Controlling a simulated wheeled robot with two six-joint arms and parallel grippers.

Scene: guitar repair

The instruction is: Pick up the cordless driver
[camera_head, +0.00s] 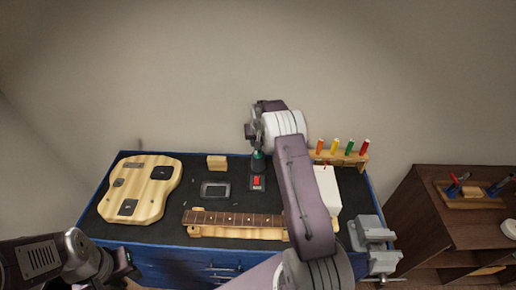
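The cordless driver (257,161), dark teal and black, appears upright at the back middle of the workbench, above a dark base with a red patch (257,182). My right arm reaches across the bench from the lower right. Its wrist and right gripper (256,140) are directly above the driver, touching or very close to it. The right fingers are too small and dark to tell whether they hold it. My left gripper (128,262) is low at the left, off the bench's front edge and away from the driver. Its finger opening is unclear.
On the dark bench mat (205,164) lie a wooden guitar body (154,181), a fretted neck (235,219), a small grey tray (215,190) and a wooden block (217,162). Colored-handled tools (349,147) stand at the back right. A vise (373,238) sits at the right front corner.

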